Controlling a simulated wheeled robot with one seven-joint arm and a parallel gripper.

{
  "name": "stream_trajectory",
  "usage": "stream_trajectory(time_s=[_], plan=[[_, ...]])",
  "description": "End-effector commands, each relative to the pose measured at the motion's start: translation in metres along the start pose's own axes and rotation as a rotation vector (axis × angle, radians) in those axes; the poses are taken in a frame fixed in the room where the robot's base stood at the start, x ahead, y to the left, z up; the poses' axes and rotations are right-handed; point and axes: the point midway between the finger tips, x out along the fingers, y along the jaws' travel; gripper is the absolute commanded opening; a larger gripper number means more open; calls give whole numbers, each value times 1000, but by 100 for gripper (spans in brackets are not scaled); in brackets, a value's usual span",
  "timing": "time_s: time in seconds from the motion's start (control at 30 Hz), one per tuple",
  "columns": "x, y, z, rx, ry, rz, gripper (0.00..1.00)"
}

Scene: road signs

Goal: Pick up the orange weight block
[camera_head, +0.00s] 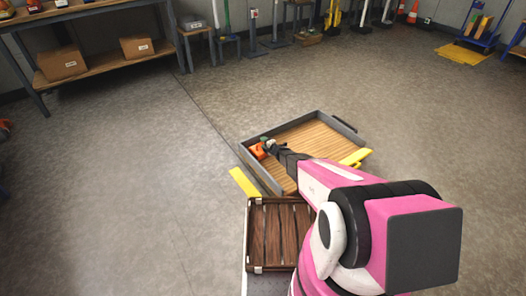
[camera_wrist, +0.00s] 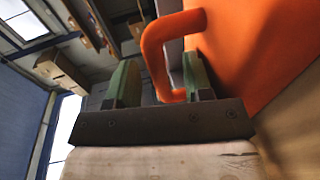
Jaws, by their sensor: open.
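The orange weight block (camera_head: 257,151) sits at the left inside corner area of the grey-walled, wood-floored tray (camera_head: 325,139). My gripper (camera_head: 268,146) is right beside it, and the gripper and arm hide part of it. In the wrist view, the block's large orange body (camera_wrist: 255,45) fills the right side, and its looped orange handle (camera_wrist: 152,52) sticks out to the left. My gripper (camera_wrist: 161,80) is open there, with a green-padded finger on each side of the handle's lower end. I cannot tell whether either pad touches it.
A dark slatted wooden crate (camera_head: 279,236) stands in front of the tray. Yellow pieces (camera_head: 243,183) show at the tray's near left and right. A shelf with cardboard boxes (camera_head: 61,63) stands at the back left. The floor to the left is clear.

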Motion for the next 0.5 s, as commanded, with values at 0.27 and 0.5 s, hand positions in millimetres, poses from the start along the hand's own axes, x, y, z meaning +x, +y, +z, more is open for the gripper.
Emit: stream_trajectory(time_s=[0.27, 0.5], plan=[[-1, 0, 0, 0, 0, 0, 0], [-1, 0, 0, 0, 0, 0, 0]])
